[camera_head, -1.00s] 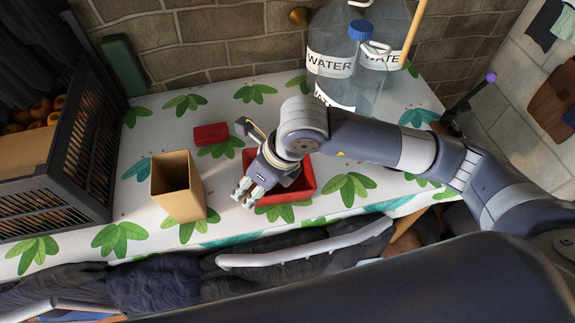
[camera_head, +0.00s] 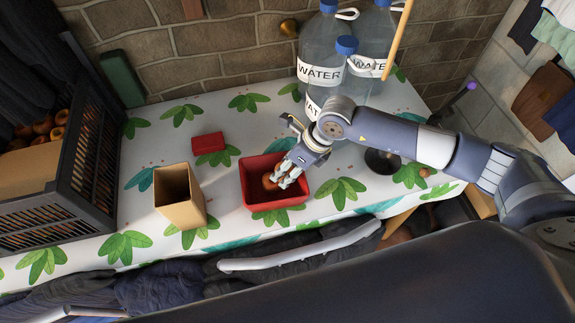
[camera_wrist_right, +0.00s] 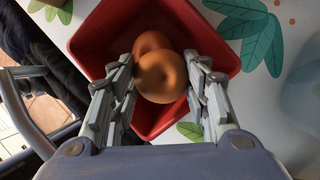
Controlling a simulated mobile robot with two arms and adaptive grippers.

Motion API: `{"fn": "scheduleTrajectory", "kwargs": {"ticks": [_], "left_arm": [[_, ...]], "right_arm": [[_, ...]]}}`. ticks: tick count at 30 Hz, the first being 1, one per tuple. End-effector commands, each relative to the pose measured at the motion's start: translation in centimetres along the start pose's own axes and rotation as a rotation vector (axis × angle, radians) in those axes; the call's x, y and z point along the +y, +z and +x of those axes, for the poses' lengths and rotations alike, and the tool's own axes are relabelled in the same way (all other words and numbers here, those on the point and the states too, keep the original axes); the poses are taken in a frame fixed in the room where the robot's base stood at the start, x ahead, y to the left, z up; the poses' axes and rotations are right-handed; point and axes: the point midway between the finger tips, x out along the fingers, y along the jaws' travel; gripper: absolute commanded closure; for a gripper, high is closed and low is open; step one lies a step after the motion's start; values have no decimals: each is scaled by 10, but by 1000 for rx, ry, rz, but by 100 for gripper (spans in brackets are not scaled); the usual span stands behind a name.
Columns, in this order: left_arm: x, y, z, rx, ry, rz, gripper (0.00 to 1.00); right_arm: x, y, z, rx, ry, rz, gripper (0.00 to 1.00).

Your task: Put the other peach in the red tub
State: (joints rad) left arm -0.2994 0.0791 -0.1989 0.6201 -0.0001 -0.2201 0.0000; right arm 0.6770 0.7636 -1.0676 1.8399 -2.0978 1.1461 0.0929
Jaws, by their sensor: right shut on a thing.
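The red tub (camera_head: 247,190) stands on the leaf-patterned table. My right gripper (camera_head: 289,178) is over it, pointing down into it. In the wrist view my right gripper (camera_wrist_right: 161,85) is shut on an orange peach (camera_wrist_right: 161,78). A second peach (camera_wrist_right: 151,42) shows partly behind the held one, inside the tub (camera_wrist_right: 92,42). In the head view an orange peach (camera_head: 268,181) shows in the tub beside the fingers. I cannot tell whether the held peach touches the other one. My left gripper is not in view.
A tan open box (camera_head: 180,200) stands left of the tub. A small red block (camera_head: 208,143) lies behind. A dark crate (camera_head: 85,165) is at the left. Large water bottles (camera_head: 322,60) stand at the back. A dark round object (camera_head: 382,162) is right of the tub.

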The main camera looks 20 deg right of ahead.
Motion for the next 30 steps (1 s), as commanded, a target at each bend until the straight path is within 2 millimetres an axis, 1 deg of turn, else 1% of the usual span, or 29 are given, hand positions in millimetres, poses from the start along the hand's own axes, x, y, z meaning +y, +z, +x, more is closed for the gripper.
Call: {"fn": "scheduleTrajectory", "kwargs": {"ticks": [5,14,15,16,26,30], "left_arm": [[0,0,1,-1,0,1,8],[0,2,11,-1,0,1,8],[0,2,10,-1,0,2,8],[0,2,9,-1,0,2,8],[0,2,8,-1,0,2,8],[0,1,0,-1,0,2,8]], "right_arm": [[0,0,0,-1,0,0,82],[-1,-3,9,-1,0,0,82],[-1,-3,8,-1,0,0,50],[-1,-3,7,-1,0,0,48],[-1,-2,6,0,0,0,48],[0,1,-1,0,-1,0,48]]}}
